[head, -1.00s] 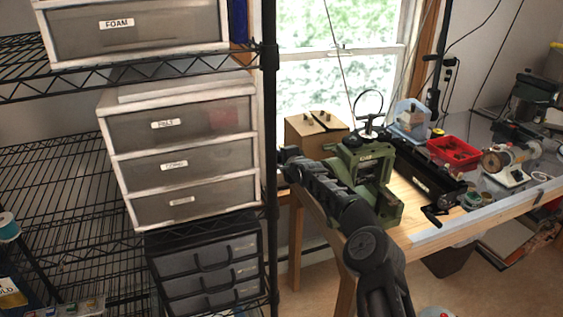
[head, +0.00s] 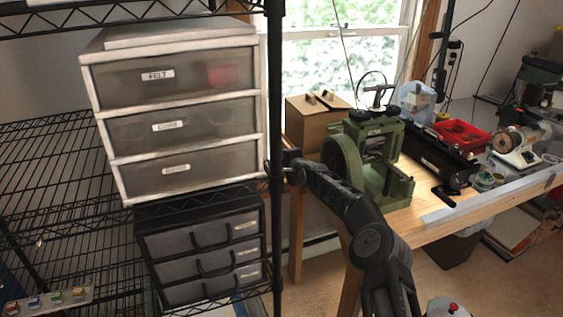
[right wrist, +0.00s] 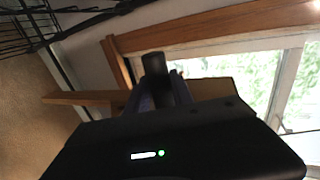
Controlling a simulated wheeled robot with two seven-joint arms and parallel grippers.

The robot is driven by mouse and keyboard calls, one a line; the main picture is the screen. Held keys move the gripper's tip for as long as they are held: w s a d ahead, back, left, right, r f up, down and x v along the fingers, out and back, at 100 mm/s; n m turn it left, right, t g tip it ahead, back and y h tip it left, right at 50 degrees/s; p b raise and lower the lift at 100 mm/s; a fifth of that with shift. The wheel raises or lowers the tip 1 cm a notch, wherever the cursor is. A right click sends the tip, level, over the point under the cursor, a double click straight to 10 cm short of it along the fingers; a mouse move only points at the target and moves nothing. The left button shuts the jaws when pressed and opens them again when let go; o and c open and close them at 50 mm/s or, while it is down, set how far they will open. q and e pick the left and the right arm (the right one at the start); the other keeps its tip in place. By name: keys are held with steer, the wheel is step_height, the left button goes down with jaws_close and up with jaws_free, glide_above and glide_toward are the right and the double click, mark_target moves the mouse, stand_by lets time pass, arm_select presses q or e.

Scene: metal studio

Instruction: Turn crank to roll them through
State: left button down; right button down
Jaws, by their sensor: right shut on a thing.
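The green rolling mill (head: 392,187) stands at the near left end of the wooden bench in the head view, with a round wheel (head: 342,163) on its left side. My right arm passes in front of the mill's lower left. My right gripper (head: 287,166) is left of the wheel, by the black shelf post. It is shut on what seems to be the crank handle, though the grip is mostly hidden. My left gripper is in neither view.
A black wire shelf post (head: 275,120) stands close to my right gripper. Pale drawers (head: 185,130) and black drawers (head: 205,250) sit on the shelf at left. A wooden box (head: 308,122), black machine (head: 432,150) and red tray (head: 460,137) are on the bench.

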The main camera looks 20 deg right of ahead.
steer(key=shift+d, duration=0.65)
step_height(320, 180, down, 9)
steer(key=s+b, duration=0.1)
steer(key=b, duration=0.7)
steer(key=shift+s, duration=0.15)
steer(key=shift+f, duration=0.1)
